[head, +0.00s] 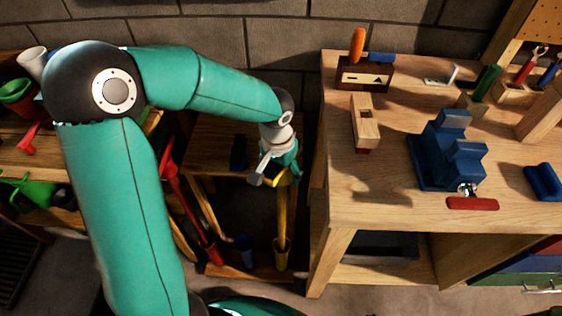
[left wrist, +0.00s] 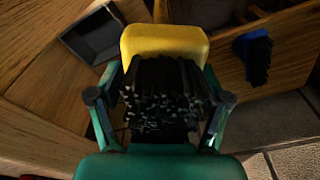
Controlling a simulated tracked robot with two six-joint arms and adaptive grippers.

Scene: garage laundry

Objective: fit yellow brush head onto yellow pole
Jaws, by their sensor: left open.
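The yellow brush head (left wrist: 165,40) with black bristles (left wrist: 165,95) lies between the fingers of my left gripper (left wrist: 160,88) in the left wrist view. In the head view only a small part of the brush head (head: 272,181) shows below my left gripper (head: 277,170). The gripper is open around the head. The yellow pole (head: 283,215) stands upright below it, with its foot in a yellow cup (head: 282,254). The head is at the pole's top end; whether it is fully seated is hidden. My right gripper is not in view.
A red pole (head: 178,185) and a blue cup (head: 246,251) are left of the yellow pole. A blue brush (left wrist: 254,55) lies on the rack shelf. The workbench (head: 385,185), with a blue stepped block (head: 447,155), stands close on the right. The wall is behind.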

